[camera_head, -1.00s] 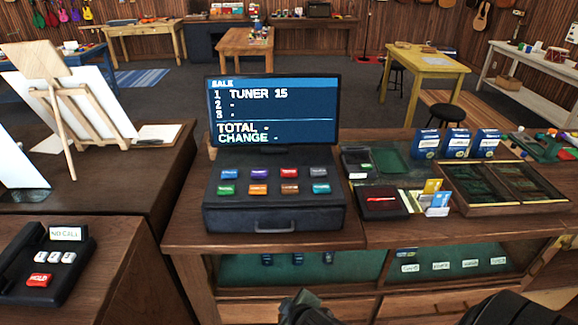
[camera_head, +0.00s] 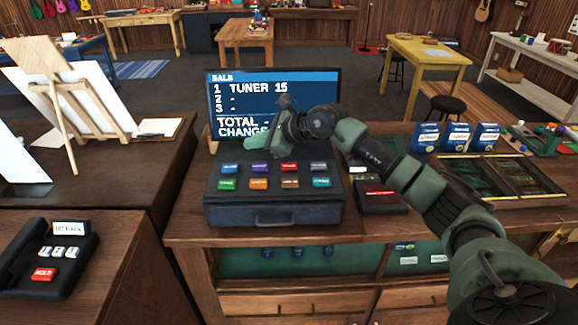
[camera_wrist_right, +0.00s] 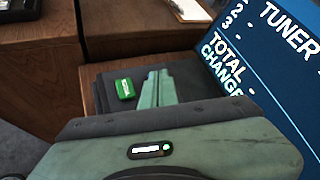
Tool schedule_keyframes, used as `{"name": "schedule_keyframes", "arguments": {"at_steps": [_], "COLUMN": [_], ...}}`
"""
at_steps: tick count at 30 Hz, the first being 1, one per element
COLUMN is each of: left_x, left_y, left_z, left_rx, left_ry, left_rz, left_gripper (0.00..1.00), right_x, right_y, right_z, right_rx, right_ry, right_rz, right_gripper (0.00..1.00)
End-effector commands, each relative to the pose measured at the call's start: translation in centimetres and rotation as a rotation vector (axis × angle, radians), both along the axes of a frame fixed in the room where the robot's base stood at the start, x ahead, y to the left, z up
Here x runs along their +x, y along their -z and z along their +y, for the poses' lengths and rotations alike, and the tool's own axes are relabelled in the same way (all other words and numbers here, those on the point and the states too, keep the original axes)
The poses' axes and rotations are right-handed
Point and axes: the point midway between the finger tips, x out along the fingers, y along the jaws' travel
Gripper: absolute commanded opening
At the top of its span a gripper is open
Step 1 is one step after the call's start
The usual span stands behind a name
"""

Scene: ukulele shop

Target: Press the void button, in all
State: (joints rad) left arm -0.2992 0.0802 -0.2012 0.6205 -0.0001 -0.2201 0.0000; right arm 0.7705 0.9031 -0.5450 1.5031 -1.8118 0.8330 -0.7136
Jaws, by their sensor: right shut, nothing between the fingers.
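The dark cash register (camera_head: 273,211) stands on the wooden counter with two rows of coloured buttons, including a red button (camera_head: 289,166), a purple button (camera_head: 259,167) and a green button (camera_head: 227,184). Their labels are too small to read, so I cannot tell which is void. The screen (camera_head: 232,100) lists "TUNER 15" on line 1; lines 2 and 3 show dashes. My right gripper (camera_head: 256,143) is shut and empty, above the back of the buttons and before the screen. In the wrist view its fingers (camera_wrist_right: 158,84) appear beside the green button (camera_wrist_right: 124,88). My left gripper is not in view.
A black phone (camera_head: 48,262) with a red key sits on the left counter. A card reader and small trays lie right of the register, partly behind my arm. Blue boxes (camera_head: 456,136) stand farther right. An easel (camera_head: 68,100) stands at the left.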

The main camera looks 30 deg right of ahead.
Motion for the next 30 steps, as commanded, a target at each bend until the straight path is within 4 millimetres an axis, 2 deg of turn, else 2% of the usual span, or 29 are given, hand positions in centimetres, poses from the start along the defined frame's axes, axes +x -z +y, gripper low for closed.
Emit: {"name": "schedule_keyframes", "arguments": {"at_steps": [1,3,6,9,13,23,30], "left_x": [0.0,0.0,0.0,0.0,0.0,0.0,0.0], "left_y": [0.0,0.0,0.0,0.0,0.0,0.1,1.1], "left_z": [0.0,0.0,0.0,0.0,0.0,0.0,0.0], "left_rx": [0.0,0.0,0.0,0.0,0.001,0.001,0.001], "left_ry": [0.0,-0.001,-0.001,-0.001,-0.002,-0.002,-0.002], "left_rz": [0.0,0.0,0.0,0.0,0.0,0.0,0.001], "left_gripper": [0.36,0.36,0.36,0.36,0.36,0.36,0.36], "right_x": [0.2,0.0,-0.3,-0.7,-0.8,-0.8,-0.8], "right_y": [-0.3,-0.3,-0.4,-0.5,-0.5,-0.4,1.2], "right_z": [-2.9,-6.1,-9.3,-11.0,-11.7,-11.5,-11.5], "right_rx": [-0.092,-0.195,-0.292,-0.34,-0.36,-0.355,-0.355], "right_ry": [0.025,0.051,0.081,0.099,0.105,0.103,0.104], "right_rz": [0.02,0.056,0.096,0.121,0.13,0.129,0.131], "right_gripper": [0.0,0.0,0.0,0.0,0.0,0.0,0.0]}}
